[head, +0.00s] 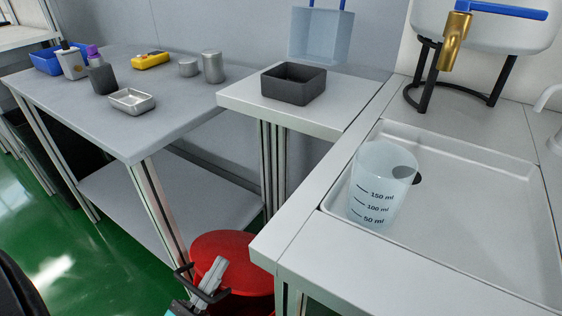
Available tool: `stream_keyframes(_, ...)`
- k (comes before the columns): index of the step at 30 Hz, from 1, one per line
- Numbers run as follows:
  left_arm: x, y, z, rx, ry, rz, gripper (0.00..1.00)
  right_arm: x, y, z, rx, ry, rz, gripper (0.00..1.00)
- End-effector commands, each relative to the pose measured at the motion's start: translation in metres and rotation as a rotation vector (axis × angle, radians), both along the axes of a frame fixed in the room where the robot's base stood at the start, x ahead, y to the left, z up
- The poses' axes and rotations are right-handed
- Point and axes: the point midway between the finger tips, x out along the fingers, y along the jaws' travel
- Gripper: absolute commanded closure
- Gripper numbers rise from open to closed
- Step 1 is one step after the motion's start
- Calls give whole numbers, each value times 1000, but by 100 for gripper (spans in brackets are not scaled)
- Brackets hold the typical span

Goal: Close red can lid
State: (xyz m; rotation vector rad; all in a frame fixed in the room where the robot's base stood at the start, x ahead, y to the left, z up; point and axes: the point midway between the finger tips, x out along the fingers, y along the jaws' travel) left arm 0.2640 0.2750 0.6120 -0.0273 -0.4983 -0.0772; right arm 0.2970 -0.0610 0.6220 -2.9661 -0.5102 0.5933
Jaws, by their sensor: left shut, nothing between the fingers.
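The red can (232,250) stands on the green floor, between the grey table and the white sink counter. Its round red top shows from above, and its right side is cut off by the counter corner. I cannot tell whether the lid lies fully flat on the rim. My left gripper (211,273) is shut and empty, in front of the can in the picture and overlapping its near left part. Whether it touches the can or lid is not clear. My right gripper is not in view.
The white counter corner (268,249) juts close to the can's right. A table leg (165,205) and lower shelf (170,190) stand to its left. A measuring beaker (380,185) stands in the sink tray (480,225). A dark open box (293,85) sits behind.

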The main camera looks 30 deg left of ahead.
Motion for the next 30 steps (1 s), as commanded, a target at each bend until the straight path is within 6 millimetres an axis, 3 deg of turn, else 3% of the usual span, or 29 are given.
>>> stream_keyframes(1,-14,5,0,0,-49,9,100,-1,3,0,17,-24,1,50)
stream_keyframes(12,-36,2,-33,-5,-157,11,100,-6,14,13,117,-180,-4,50)
stream_keyframes(30,-48,2,-57,-5,-156,11,100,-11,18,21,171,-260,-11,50)
